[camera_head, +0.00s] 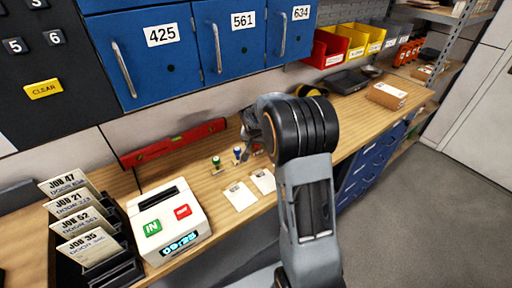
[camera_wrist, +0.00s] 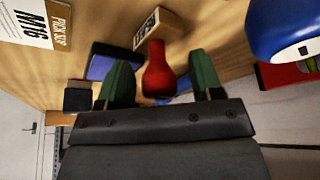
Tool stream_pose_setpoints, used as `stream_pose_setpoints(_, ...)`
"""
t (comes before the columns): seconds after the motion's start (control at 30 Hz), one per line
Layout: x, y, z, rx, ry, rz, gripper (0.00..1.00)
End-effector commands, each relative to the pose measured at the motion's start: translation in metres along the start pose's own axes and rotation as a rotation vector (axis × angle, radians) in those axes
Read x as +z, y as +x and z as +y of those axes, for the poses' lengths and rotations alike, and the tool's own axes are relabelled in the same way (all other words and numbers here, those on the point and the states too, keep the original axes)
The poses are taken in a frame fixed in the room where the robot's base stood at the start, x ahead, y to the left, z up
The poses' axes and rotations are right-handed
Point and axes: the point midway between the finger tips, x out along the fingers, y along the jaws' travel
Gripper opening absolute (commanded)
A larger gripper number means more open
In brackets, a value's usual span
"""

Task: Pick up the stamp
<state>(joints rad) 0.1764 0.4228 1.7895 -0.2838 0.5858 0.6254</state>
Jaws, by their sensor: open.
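In the wrist view, a stamp with a red rounded handle (camera_wrist: 157,72) stands between the two green-tipped fingers of my gripper (camera_wrist: 160,82). The gripper is open, with a gap visible on both sides of the handle. A labelled wooden block (camera_wrist: 163,27) shows just beyond the handle; I cannot tell whether it is the stamp's base. In the head view, a green-handled stamp (camera_head: 216,163) and a blue-handled stamp (camera_head: 237,154) stand on the bench. My arm hides most of the gripper and the red handle there.
A large blue rounded thing (camera_wrist: 285,28) is close at the wrist view's upper right. White cards (camera_head: 239,195) lie on the bench (camera_head: 205,187) in front of the stamps. A red level (camera_head: 173,143) leans behind, and a white time clock (camera_head: 168,222) stands left. Blue cabinets (camera_head: 150,80) hang above.

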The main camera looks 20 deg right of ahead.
Motion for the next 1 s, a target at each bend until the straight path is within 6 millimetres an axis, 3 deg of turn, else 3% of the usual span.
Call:
stream_pose_setpoints(0.33, 0.0000, 0.0055, 0.0002, 0.000, 0.001, 0.000, 0.59)
stream_pose_setpoints(0.87, 0.0001, 0.0052, 0.0002, 0.000, 0.001, 0.000, 0.09)
stream_pose_setpoints(1.0, -0.0001, 0.0050, 0.0001, 0.000, 0.001, 0.000, 0.07)
